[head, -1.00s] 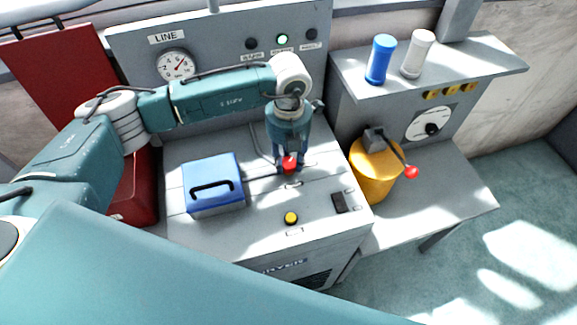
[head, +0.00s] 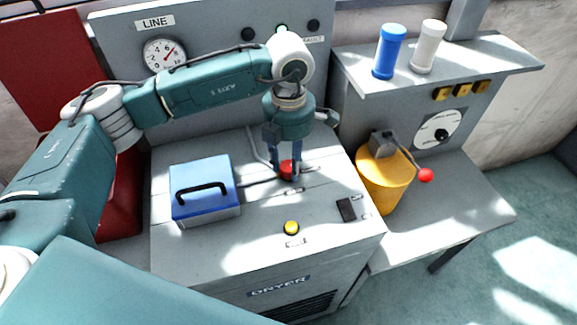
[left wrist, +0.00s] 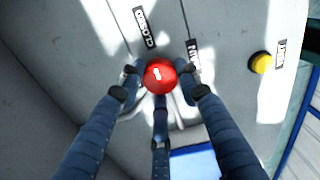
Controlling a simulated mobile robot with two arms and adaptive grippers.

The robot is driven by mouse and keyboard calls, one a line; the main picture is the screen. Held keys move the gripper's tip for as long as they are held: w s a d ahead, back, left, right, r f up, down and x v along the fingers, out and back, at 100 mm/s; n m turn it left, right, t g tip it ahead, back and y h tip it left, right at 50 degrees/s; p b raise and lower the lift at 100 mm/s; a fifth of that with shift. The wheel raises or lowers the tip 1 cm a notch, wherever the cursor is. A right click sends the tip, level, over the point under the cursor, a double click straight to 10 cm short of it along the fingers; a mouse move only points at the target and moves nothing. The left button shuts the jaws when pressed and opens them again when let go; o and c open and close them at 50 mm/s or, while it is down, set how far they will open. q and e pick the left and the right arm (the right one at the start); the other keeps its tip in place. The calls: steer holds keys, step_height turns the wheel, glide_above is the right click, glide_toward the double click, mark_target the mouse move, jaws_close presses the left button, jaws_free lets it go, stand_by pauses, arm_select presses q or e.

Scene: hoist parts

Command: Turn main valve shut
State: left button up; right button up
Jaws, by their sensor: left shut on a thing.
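The main valve is a round red knob (head: 287,170) with a small white mark, on top of the grey dryer cabinet. My left gripper (head: 285,165) points down over it, its fingers around the knob and shut on it. In the left wrist view the red knob (left wrist: 160,76) sits between the three dark blue fingers. A label reading CLOSED (left wrist: 145,27) is near the knob, and a second label (left wrist: 193,55) beside it is hard to read. My right gripper is not in view.
A blue box with a black handle (head: 204,191) stands left of the knob. A yellow button (head: 291,228) and a black switch (head: 346,209) lie in front. A yellow cylinder with a red-tipped lever (head: 385,182) is at the right. A LINE gauge (head: 165,55) is behind.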

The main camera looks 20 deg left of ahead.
mark_target(289, 165)
arm_select(q)
steer(key=shift+w+r, duration=0.15)
steer(key=shift+r, duration=0.05)
stand_by(0.3)
steer(key=o, duration=1.1)
steer(key=shift+o, duration=0.4)
steer(key=shift+f, duration=0.1)
step_height(289, 165, up, 12)
